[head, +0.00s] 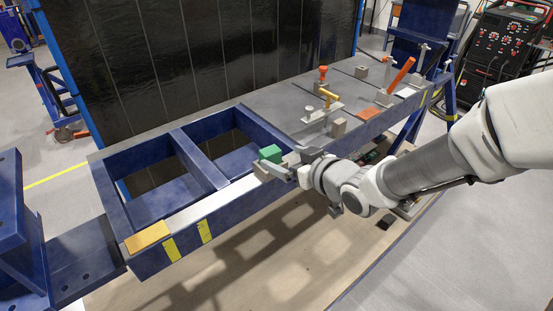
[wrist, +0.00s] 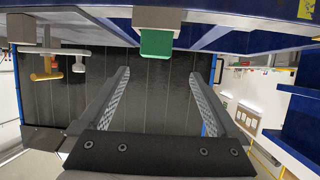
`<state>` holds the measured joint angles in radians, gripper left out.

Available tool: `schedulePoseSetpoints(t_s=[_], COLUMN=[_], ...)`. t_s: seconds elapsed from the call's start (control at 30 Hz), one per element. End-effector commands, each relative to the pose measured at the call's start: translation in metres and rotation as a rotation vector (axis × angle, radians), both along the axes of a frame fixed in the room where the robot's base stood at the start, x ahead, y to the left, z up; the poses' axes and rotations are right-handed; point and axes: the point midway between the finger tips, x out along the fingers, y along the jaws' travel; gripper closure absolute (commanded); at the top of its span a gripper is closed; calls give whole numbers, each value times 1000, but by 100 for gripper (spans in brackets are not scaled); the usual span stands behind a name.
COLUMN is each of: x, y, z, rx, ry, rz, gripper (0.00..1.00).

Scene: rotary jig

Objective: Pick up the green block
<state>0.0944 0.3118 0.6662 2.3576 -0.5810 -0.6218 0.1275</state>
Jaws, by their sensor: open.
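The green block (head: 270,154) sits at the front rail of the blue jig frame, next to a grey block (head: 262,173). In the wrist view, which is upside down, the green block (wrist: 156,43) shows at upper centre against a grey block (wrist: 157,17). My gripper (head: 283,167) is close to the green block in the head view, at its right and front. In the wrist view my gripper (wrist: 160,76) is open and empty. Its two fingers are spread wide, and the green block lies beyond their tips, between their lines.
A grey plate (head: 285,100) to the right carries clamps, including a yellow-handled one (head: 328,96) and an orange handle (head: 401,74). Tall dark panels (head: 200,60) stand behind. The frame has open bays.

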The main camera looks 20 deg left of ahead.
Motion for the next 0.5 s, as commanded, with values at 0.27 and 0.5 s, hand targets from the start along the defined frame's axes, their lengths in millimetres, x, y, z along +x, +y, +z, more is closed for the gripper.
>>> schedulePoseSetpoints(t_s=[0.27,0.5], x=[19,29], y=[28,38], z=[-15,-26], rx=[-1,0], ry=[0,3], rz=[0,0], gripper=[3,3])
